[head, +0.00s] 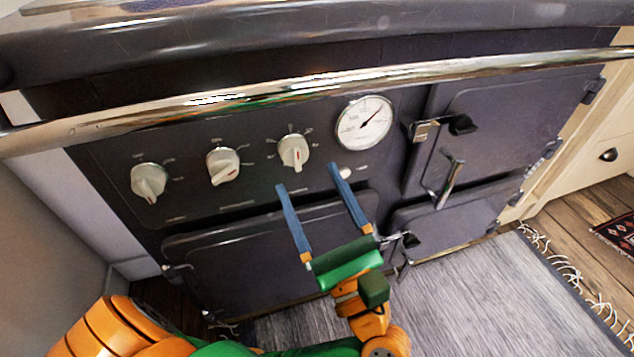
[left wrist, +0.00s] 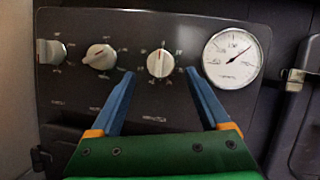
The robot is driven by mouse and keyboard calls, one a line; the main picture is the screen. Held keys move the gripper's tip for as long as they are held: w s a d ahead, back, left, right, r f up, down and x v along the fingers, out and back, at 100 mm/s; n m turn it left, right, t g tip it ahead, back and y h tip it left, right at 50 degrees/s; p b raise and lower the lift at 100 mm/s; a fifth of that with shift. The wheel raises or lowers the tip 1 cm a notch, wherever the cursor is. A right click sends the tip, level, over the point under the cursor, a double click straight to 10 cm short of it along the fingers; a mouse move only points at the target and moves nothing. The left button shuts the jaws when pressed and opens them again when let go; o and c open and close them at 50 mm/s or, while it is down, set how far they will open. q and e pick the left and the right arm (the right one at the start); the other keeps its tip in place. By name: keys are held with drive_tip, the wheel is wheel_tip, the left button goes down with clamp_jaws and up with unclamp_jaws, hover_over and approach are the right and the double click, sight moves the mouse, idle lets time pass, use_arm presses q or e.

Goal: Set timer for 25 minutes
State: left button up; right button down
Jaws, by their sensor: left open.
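The dark range cooker's control panel carries three cream knobs with red pointer marks: the left knob (head: 148,182), the middle knob (head: 223,165) and the right knob (head: 293,152). The labels around them are too small to read. A round white dial gauge (head: 364,123) sits right of the knobs. My left gripper (head: 307,177) is open and empty, its blue fingers pointing at the panel just below the right knob. In the left wrist view the right knob (left wrist: 161,63) lies beyond and between the open fingertips, not touched. My right gripper is not in view.
A chrome rail (head: 290,88) runs across the cooker above the knobs. Oven doors (head: 500,125) with latches stand at the right, and another door (head: 265,255) lies below the panel. A grey fringed rug (head: 470,300) covers the floor in front.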

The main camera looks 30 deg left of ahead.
sight(300, 165)
use_arm(q)
drive_tip(key=x, duration=0.4)
drive_tip(key=shift+r, duration=0.1)
clamp_jaws()
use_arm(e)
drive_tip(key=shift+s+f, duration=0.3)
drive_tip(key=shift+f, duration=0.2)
use_arm(q)
drive_tip(key=shift+m+p, duration=0.3)
drive_tip(key=shift+m, duration=0.1)
